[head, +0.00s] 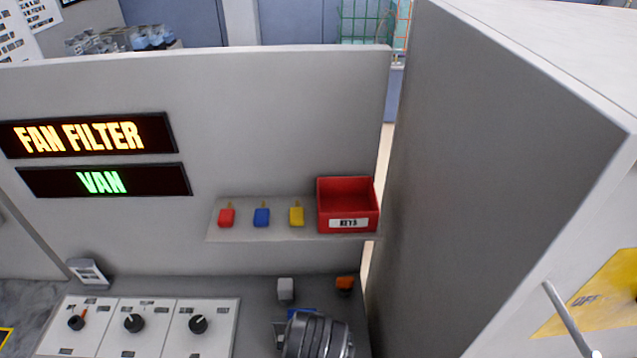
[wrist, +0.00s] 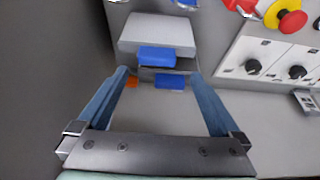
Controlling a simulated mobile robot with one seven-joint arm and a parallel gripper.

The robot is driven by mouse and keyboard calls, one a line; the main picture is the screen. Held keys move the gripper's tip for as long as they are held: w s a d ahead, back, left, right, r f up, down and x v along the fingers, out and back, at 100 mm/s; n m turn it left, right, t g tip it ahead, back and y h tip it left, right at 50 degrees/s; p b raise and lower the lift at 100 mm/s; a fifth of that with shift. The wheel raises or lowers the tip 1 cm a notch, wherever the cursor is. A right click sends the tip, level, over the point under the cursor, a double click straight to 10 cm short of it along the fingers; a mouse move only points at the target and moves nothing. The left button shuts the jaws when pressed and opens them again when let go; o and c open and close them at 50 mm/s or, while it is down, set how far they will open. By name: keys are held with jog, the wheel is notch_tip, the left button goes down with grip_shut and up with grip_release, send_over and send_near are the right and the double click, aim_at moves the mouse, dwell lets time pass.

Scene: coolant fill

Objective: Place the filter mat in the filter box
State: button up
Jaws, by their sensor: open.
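My gripper (wrist: 160,73) is open in the wrist view, with its two blue-grey fingers spread wide apart. Beyond and between the fingertips is a light grey block (wrist: 157,33) with a blue piece (wrist: 157,56) on its near edge. A second blue piece (wrist: 170,82) shows just below it, between the fingers. Nothing is seen clamped in the fingers. I cannot tell for sure which of these is the filter mat or the filter box. In the head view, my wrist covers part of the lower middle of the console, and the fingers are mostly hidden.
A tall grey cabinet (head: 490,170) stands close on the right. A shelf (head: 240,234) holds several coloured keys and a red KEYS box (head: 347,205). Dial panels (head: 148,325) lie left of my wrist. An orange piece (head: 345,285) and a red knob (wrist: 290,18) are nearby.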

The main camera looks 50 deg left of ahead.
jog(key=shift+d+p+x, duration=0.15)
jog(key=shift+p+x, duration=0.25)
jog(key=shift+x, duration=0.9)
jog(key=shift+d+p+x, duration=0.2)
jog(key=shift+p+x, duration=0.2)
jog(key=shift+x, duration=0.9)
jog(key=shift+w, duration=0.1)
jog(key=shift+c, duration=0.3)
grip_shut()
